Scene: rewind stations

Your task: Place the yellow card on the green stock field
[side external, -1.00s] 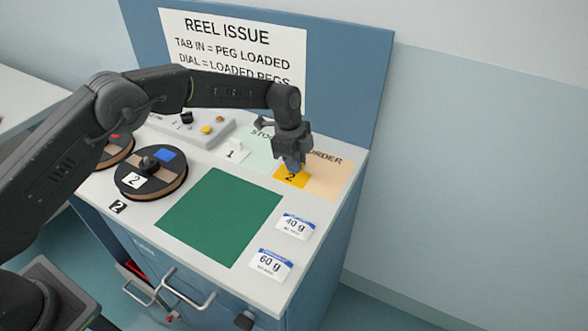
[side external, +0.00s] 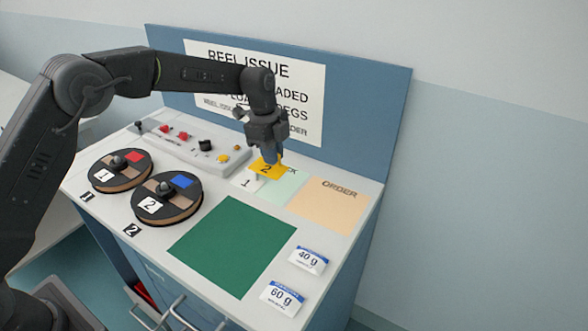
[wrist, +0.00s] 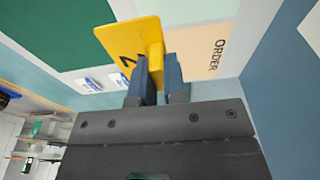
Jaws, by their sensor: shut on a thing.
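The yellow card (side external: 264,169), marked 2, is gripped in my gripper (side external: 273,157). The wrist view also shows the card (wrist: 150,45) between the two blue fingers (wrist: 158,78). The card appears raised above the worktop, over the left part of the pale green stock field (side external: 287,187). My gripper and the card hide part of that field and its label.
The orange order field (side external: 331,203) is bare. A dark green mat (side external: 232,245) lies in front. Two reels (side external: 120,170) (side external: 166,198) and a control box (side external: 185,145) stand to the left. Labels for 40 g (side external: 309,259) and 60 g (side external: 282,297) are at the right front.

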